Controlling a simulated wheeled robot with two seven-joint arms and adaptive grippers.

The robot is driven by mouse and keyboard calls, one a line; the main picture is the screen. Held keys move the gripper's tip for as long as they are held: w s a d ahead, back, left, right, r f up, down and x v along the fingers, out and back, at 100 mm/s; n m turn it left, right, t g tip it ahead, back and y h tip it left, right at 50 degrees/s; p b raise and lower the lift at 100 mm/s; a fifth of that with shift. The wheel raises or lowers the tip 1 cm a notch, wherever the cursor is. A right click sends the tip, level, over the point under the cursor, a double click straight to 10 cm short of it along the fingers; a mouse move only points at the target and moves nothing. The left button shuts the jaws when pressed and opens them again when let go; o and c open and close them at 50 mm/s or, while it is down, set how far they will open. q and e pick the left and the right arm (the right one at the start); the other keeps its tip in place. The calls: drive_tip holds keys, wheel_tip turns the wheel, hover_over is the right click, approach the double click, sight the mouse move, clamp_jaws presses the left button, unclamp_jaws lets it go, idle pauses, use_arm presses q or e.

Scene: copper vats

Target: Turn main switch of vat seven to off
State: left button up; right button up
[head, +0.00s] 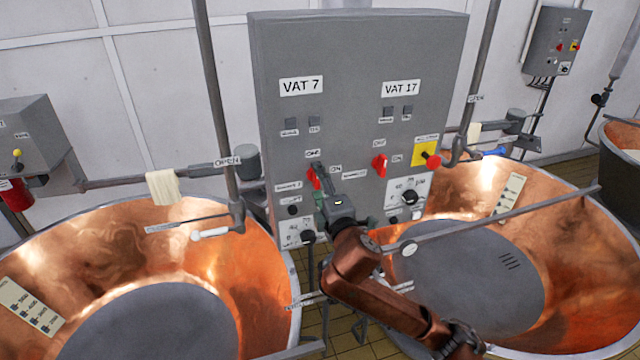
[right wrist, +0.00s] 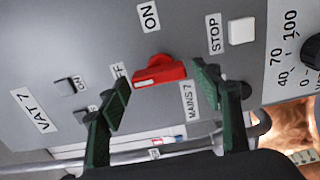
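The main switch of vat seven, a red knob (head: 311,180), sits on the grey control panel (head: 350,60) below the VAT 7 label (head: 301,86). My right gripper (head: 320,182) is in front of it and partly covers it in the head view. In the right wrist view the red knob (right wrist: 160,72) lies lengthwise between the two open green fingers (right wrist: 163,80), one finger at each end. Whether they touch it is unclear. The ON label (right wrist: 149,16) is clear; the OFF label (right wrist: 117,70) is partly covered by a finger. My left gripper is out of view.
A second red switch (head: 380,165) under VAT 17 and a red emergency button (head: 432,161) on yellow are on the panel's right half. A dial (head: 409,198) is below them. Copper vats (head: 130,240) stand on both sides, with pipes and rods around the panel.

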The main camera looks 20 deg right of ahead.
drive_tip(key=shift+o, duration=0.4)
drive_tip(key=shift+s, duration=0.1)
drive_tip(key=s, duration=1.2)
drive_tip(key=shift+d, duration=0.25)
